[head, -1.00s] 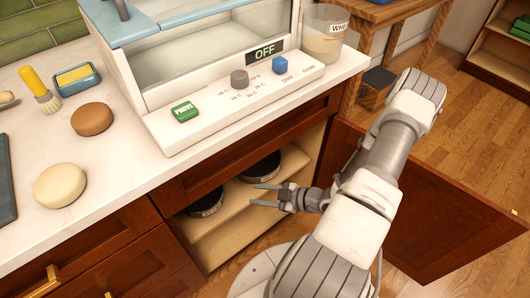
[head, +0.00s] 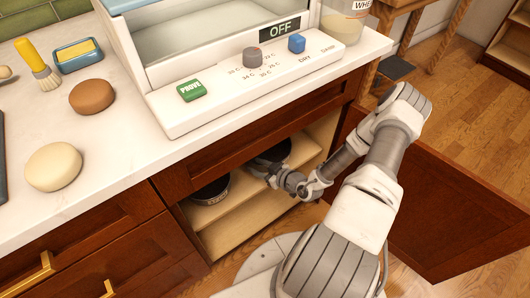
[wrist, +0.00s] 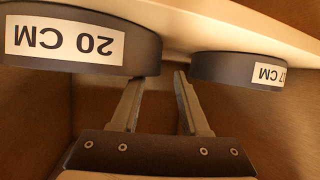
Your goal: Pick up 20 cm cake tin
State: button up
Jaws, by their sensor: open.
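The 20 cm cake tin (head: 272,152) is dark and round and stands at the right on the cupboard shelf. In the wrist view, which is upside down, the tin (wrist: 140,50) is at the left with a white "20 CM" label. My gripper (head: 260,167) reaches into the cupboard at this tin. In the wrist view the open fingers (wrist: 159,77) lie either side of the tin's right edge in the picture. The left fingertip meets the rim line; I cannot tell if it touches. Nothing is held between the fingers.
A smaller dark tin (head: 209,191) stands left on the shelf (head: 236,196); its label (wrist: 268,75) reads "17 CM". The open cupboard door (head: 440,190) is at the right, beyond my arm. The counter (head: 110,140) overhangs the cupboard.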

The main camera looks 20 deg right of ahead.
aim_at(248, 163)
jog(key=b+x, duration=0.1)
jog(key=x, duration=0.1)
jog(key=b+x, duration=0.1)
jog(key=x, duration=0.1)
jog(key=shift+w+f, duration=0.25)
jog(key=shift+w, duration=0.15)
jog(key=shift+w+a+b, duration=0.1)
jog(key=shift+w+b, duration=0.25)
jog(key=shift+w, duration=0.05)
jog(key=c, duration=0.7)
grip_shut()
jog(key=shift+s+f, duration=0.1)
